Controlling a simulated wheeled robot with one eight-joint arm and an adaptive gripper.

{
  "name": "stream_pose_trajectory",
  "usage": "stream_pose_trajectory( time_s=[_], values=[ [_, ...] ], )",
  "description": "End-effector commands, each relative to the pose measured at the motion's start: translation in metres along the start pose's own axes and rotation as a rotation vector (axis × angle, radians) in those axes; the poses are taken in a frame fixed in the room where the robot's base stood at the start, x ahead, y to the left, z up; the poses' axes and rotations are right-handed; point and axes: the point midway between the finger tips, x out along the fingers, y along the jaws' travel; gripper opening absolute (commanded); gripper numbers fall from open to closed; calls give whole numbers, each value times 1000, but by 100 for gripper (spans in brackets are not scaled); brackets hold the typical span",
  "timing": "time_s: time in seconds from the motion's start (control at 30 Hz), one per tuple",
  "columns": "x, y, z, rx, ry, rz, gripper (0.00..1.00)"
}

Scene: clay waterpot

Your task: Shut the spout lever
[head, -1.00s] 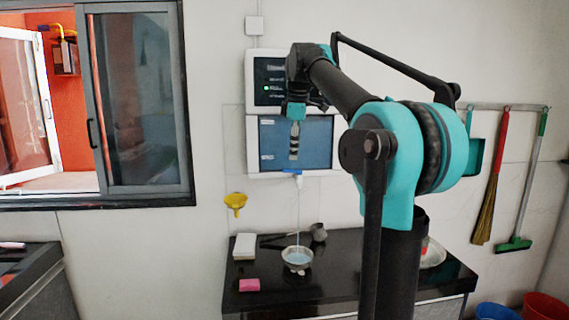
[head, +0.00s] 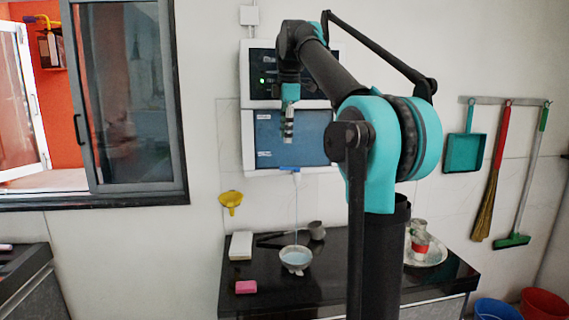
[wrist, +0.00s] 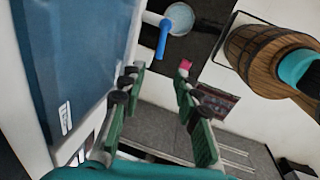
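The spout with its blue lever (head: 289,168) is under the wall-mounted water purifier (head: 262,150). A thin stream of water (head: 296,215) runs from it into a small bowl (head: 296,258) on the black counter. In the wrist view the blue lever (wrist: 163,38) hangs from a white spout, beyond my fingertips, with the bowl (wrist: 179,18) behind it. My gripper (head: 288,138) points down in front of the purifier's blue panel, above the spout. In the wrist view my gripper (wrist: 158,72) is open, its two green fingers apart with nothing between them.
The counter (head: 350,275) also bears a pink sponge (head: 246,287), a white block (head: 241,245), a dark ladle (head: 316,231) and a metal tray (head: 430,258). A yellow funnel (head: 230,200) hangs left. A wooden barrel-like shape (wrist: 255,50) fills the wrist view's upper right.

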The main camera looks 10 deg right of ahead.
Motion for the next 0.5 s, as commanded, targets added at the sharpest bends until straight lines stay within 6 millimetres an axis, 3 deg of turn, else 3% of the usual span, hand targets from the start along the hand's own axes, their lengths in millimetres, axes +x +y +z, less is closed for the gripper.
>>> stream_pose_trajectory(
  time_s=[0.5],
  values=[
    [91,0,0,1,0,0,32]
  ],
)
